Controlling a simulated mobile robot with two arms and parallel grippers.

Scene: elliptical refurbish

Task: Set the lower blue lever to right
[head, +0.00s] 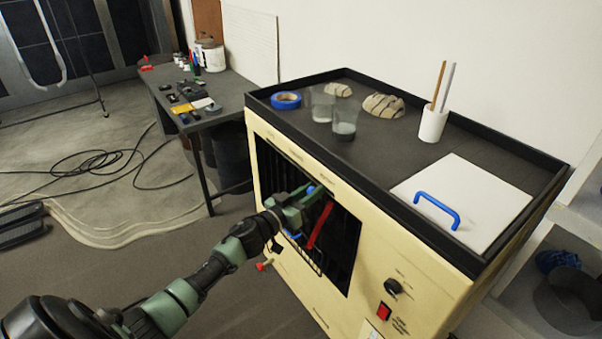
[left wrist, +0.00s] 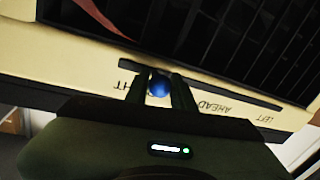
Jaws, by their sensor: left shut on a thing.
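A blue ball knob (left wrist: 159,86) sits between the two fingers of my left gripper (left wrist: 160,92), which is shut on it. In the left wrist view the knob is at a dark slot, beside the partly hidden label ending in "HT"; the AHEAD and LEFT labels lie farther right, upside down. In the head view my left gripper (head: 308,194) is at the upper front opening of the cream machine (head: 380,240), with a bit of blue (head: 311,189) showing at its fingers. Whether this is the lower lever cannot be told. My right gripper is not in view.
A red strip (head: 320,225) slants across the machine's dark opening close to my gripper. Another blue piece (head: 291,235) shows below my gripper. A black knob (head: 392,287) and a red switch (head: 384,311) are at the front right. Cables (head: 105,160) lie on the floor.

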